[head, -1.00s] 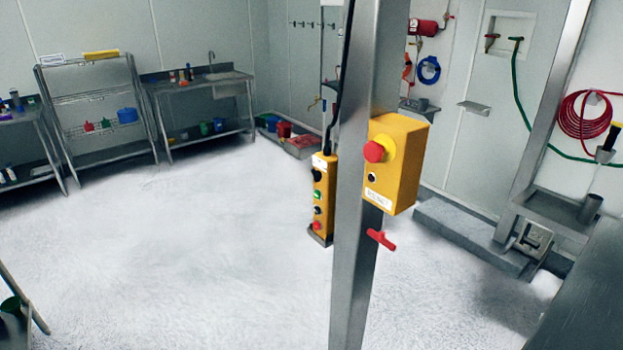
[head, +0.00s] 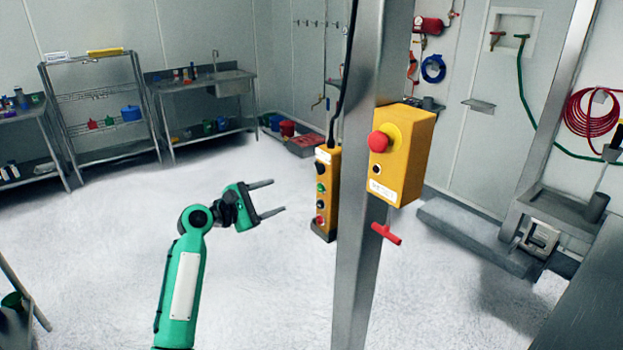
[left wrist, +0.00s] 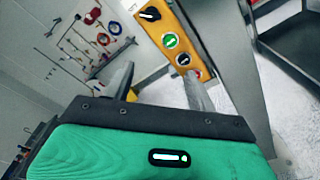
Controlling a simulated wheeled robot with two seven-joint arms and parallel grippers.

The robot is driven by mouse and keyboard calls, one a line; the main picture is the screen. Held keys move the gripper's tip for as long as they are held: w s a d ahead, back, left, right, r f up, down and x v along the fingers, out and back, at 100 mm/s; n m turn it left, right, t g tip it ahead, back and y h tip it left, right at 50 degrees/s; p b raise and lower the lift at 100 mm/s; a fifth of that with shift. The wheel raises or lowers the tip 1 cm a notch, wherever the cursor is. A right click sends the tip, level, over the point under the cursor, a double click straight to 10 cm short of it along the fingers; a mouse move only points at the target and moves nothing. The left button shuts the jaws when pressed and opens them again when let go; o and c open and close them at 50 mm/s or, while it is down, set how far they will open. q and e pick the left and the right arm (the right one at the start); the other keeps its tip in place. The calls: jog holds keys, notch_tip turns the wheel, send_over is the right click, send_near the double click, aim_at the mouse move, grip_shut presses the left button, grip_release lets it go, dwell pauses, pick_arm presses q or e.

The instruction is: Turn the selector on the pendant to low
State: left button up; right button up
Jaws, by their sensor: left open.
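The yellow pendant (head: 331,203) hangs upright on the left side of a steel post in the head view. Its face carries a black knob (head: 320,169) near the top, a green button, a smaller dark control and a red button below. My left gripper (head: 278,196) is open and empty, left of the pendant and apart from it, with its fingers pointing right. In the left wrist view the pendant (left wrist: 176,28) is beyond the open fingers, with the black selector knob (left wrist: 150,14) near the top edge. The selector's labels cannot be read.
The steel post (head: 357,245) stands just right of the pendant. It bears a yellow box (head: 411,160) with a red mushroom button and a red T-handle (head: 386,234). A cable runs up from the pendant.

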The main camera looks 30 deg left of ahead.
aim_at(316, 169)
pick_arm(q)
notch_tip(316, 169, up, 4)
jog(key=s, duration=0.1)
jog(key=shift+t+h, duration=0.3)
jog(key=p+x, duration=0.4)
jog(key=x, duration=0.8)
jog(key=shift+w+d, duration=0.25)
jog(key=shift+d, duration=0.1)
jog(key=shift+w+d, duration=0.2)
jog(key=shift+w, duration=0.25)
jog(key=shift+f, duration=0.1)
jog(key=c, duration=1)
